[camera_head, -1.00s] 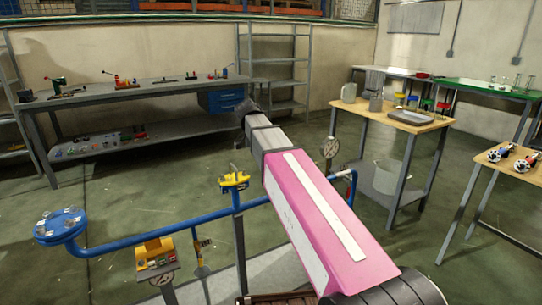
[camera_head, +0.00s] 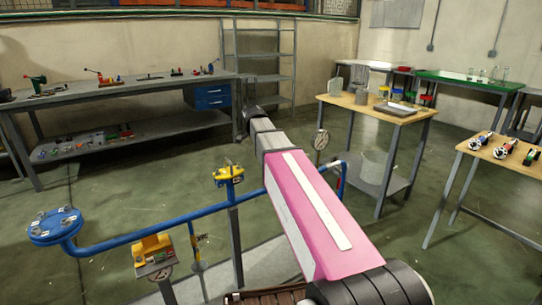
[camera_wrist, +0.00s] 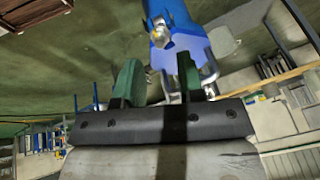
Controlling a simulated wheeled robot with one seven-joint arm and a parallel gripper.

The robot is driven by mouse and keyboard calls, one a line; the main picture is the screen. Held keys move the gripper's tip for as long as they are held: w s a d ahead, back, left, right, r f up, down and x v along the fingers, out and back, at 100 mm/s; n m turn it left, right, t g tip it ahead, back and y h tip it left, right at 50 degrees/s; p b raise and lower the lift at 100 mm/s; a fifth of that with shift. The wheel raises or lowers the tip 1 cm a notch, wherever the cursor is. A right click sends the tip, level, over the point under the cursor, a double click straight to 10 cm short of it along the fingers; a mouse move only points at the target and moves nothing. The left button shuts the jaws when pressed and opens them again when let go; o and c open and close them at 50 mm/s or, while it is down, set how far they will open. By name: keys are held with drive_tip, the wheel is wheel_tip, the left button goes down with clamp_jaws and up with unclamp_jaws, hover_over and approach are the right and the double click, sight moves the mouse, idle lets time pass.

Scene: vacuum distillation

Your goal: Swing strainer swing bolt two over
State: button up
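The strainer appears to be the round blue flanged body (camera_head: 55,226) at the left end of the blue pipe in the head view. Several small metal parts sit around its rim; which one is bolt two I cannot tell. In the wrist view my gripper (camera_wrist: 159,64) has two green fingers apart, with a gap between them. A blue part (camera_wrist: 178,20) with a shiny metal fitting (camera_wrist: 159,35) shows beyond the fingertips; I cannot tell whether it belongs to the strainer. Nothing is clearly gripped. In the head view my pink arm link hides part of the pipe, and my gripper is not discernible.
The blue pipe (camera_head: 150,233) runs rightward past a yellow device (camera_head: 228,174) on a post. A yellow box (camera_head: 153,250) stands in front of it. A long grey bench (camera_head: 130,87) is behind left, wooden tables (camera_head: 385,110) at right. Green floor between is open.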

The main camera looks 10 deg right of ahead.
drive_tip(key=shift+x, duration=2.2)
clamp_jaws()
drive_tip(key=shift+s+a+f+t+h, duration=0.2)
drive_tip(key=shift+a+f+t+h, duration=0.2)
drive_tip(key=shift+h, duration=0.55)
drive_tip(key=shift+s+a+f+t+h, duration=0.15)
drive_tip(key=shift+a+f+t+h, duration=0.3)
drive_tip(key=shift+h, duration=0.45)
drive_tip(key=shift+s+a+f+t+h, duration=0.25)
drive_tip(key=shift+a+f+h, duration=0.2)
drive_tip(key=shift+h, duration=0.5)
